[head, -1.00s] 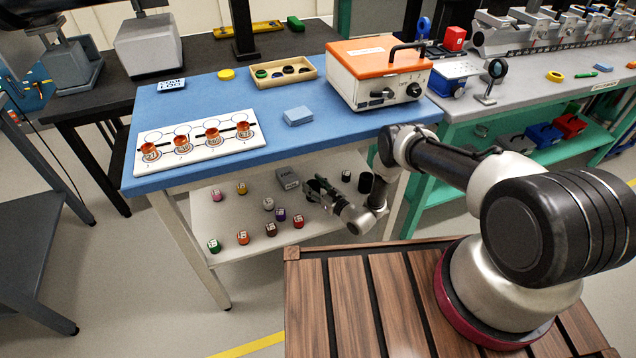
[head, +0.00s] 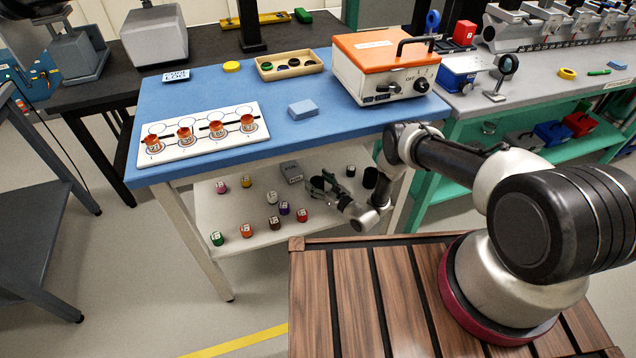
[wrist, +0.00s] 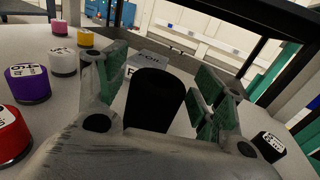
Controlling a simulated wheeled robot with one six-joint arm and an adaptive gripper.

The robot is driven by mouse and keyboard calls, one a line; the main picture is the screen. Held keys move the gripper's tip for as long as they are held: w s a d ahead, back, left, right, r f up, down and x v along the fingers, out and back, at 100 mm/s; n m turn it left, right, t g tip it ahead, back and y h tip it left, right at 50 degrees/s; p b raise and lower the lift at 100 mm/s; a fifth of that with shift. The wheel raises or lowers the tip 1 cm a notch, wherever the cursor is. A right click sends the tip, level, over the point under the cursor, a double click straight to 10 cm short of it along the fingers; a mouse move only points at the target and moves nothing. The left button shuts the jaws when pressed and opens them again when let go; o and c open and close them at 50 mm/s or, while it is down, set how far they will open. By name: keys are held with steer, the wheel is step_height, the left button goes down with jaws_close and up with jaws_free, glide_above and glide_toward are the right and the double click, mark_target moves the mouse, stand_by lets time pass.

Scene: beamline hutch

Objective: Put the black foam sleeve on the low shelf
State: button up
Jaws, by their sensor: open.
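The black foam sleeve (wrist: 153,100) is a dark cylinder between my gripper's fingers in the wrist view. My gripper (wrist: 160,95) is open, with its green-padded fingers on either side of the sleeve and gaps visible beside it. In the head view my gripper (head: 322,184) is low over the right part of the pale low shelf (head: 235,213), under the blue-topped table. The sleeve is hard to make out there among the dark fingers. The sleeve's lower end is hidden by the gripper body, so its contact with the shelf cannot be seen.
Several small coloured pots, such as the purple one (wrist: 28,83), stand left of my gripper. A grey box (head: 291,172) is behind it.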

steer(key=v, duration=1.2)
steer(key=shift+a, duration=0.1)
